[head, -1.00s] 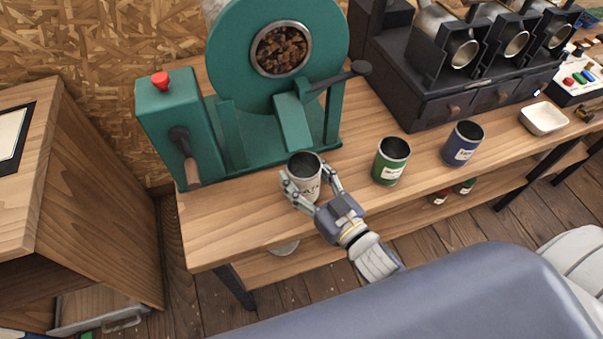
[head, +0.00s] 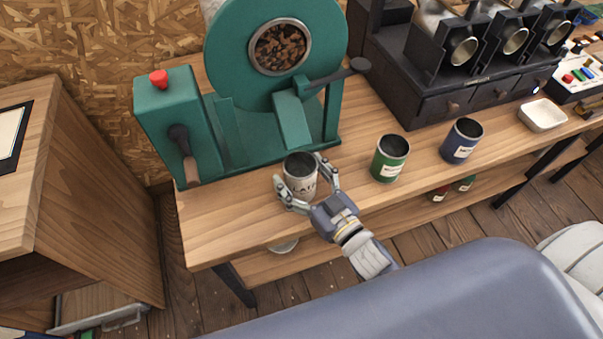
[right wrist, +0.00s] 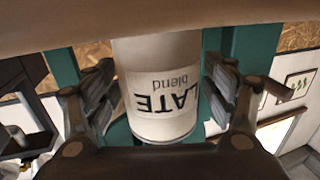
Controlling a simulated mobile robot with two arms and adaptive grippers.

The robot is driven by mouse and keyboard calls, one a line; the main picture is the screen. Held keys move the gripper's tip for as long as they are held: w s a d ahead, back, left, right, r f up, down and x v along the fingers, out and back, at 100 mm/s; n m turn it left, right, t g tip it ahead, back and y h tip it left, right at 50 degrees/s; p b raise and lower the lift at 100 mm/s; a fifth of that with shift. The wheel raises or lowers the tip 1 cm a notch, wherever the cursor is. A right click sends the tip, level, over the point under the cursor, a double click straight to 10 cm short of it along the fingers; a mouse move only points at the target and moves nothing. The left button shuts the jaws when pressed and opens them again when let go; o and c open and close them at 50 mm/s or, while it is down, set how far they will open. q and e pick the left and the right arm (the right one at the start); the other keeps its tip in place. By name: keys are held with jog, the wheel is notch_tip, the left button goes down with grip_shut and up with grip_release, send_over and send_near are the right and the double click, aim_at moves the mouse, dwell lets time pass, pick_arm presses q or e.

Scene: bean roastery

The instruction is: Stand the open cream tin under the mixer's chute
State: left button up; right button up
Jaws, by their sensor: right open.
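The open cream tin (head: 301,180) stands upright on the wooden bench, its dark mouth upward, close to the lower end of the green mixer's chute (head: 292,124). From this angle I cannot tell whether its mouth is squarely beneath the chute's lip. My right gripper (head: 300,172) is open, with one finger on each side of the tin. In the right wrist view the tin (right wrist: 160,90), with an upside-down "LATE blend" label, is between the spread fingers, with gaps on both sides. My left gripper is not in view.
A green tin (head: 389,160) and a blue tin (head: 461,141) stand to the right on the bench (head: 235,215). The mixer (head: 172,118) has a lever and red button. A white dish (head: 543,116) and a dark roaster (head: 450,100) are farther right. The bench's front left is clear.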

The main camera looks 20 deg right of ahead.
jog(key=shift+r, duration=0.2)
jog(key=shift+s+f, duration=0.15)
jog(key=shift+s, duration=0.1)
jog(key=b+v, duration=0.1)
jog(key=v, duration=1)
jog(key=shift+s+d+b, duration=0.15)
jog(key=shift+s+b, duration=0.1)
jog(key=shift+b, duration=0.15)
dwell(0.6)
